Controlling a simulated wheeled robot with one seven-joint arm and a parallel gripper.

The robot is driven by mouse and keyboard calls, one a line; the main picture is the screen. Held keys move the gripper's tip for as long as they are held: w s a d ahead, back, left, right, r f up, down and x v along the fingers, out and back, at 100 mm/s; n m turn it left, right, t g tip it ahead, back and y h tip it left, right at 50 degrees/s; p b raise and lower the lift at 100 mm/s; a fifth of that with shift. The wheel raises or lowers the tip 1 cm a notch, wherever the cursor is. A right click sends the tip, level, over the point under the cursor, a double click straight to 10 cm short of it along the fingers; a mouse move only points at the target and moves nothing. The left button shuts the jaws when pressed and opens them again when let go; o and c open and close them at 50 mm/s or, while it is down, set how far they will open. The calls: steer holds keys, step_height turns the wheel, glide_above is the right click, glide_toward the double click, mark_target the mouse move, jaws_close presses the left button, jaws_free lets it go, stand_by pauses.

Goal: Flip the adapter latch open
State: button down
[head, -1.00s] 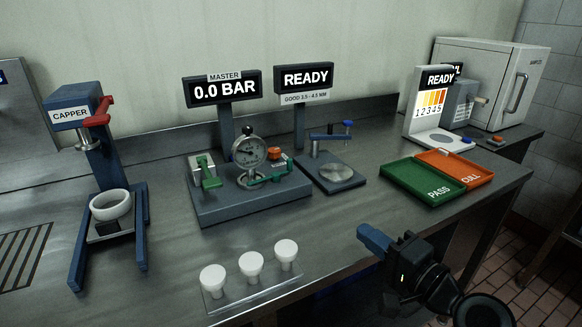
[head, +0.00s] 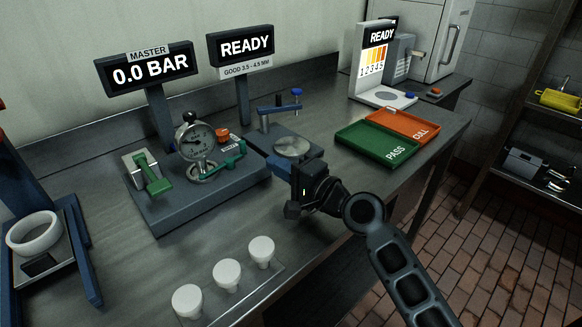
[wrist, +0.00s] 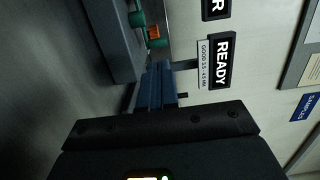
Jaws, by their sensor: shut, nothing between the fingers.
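A grey test station (head: 215,195) stands on the bench with a round dial gauge (head: 197,142) on it. A green latch-like lever (head: 155,182) sits on a pale block at its left. A teal-green handle (head: 232,158) is at its right, near an orange-red knob (head: 222,134). I cannot tell from the pictures which one is the adapter latch. My gripper (head: 274,164) has its blue fingers together and empty, just right of the station and apart from the handle. The fingers also show in the wrist view (wrist: 155,88), beside the station's edge.
A gauge stand with a round plate (head: 292,147) is right behind my gripper. Green PASS (head: 372,145) and orange CULL (head: 405,125) trays lie further right. Three white cups (head: 227,274) stand in front. Bare bench lies between cups and station.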

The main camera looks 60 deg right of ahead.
mark_target(251, 158)
steer(key=w, duration=0.2)
steer(key=w+p, duration=0.1)
steer(key=w, duration=0.2)
steer(key=w+d, duration=0.1)
steer(key=w, duration=0.1)
steer(key=shift+w+d, duration=0.1)
steer(key=shift+w, duration=0.1)
steer(key=shift+w+d, duration=0.3)
steer(key=shift+d, duration=0.1)
stand_by(0.4)
steer(key=shift+w+d, duration=0.25)
steer(key=shift+w+d+b, duration=0.4)
steer(key=shift+w+b, duration=0.15)
steer(key=shift+w, duration=0.25)
stand_by(0.3)
